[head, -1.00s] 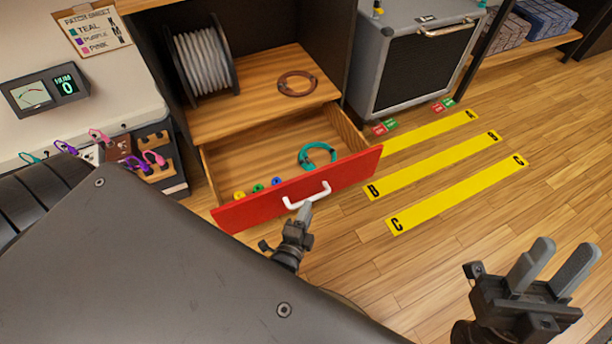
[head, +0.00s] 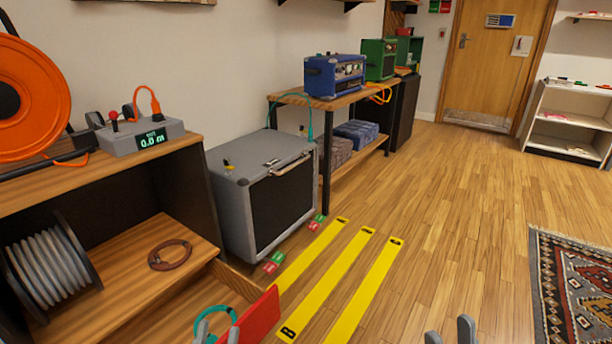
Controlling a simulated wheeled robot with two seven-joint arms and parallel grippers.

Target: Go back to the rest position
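Only fingertips of my grippers show, at the bottom edge of the head view. The rest of both grippers is below the picture. The red drawer front (head: 262,318) is partly visible and the drawer is still pulled out.
A grey amp (head: 235,205) stands beside the wooden shelf unit (head: 135,245). Yellow floor strips (head: 330,290) lie right of the drawer. A blue amp (head: 335,75) and a green amp (head: 380,58) sit on a bench. Open floor reaches the door (head: 495,65); a rug (head: 570,285) lies right.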

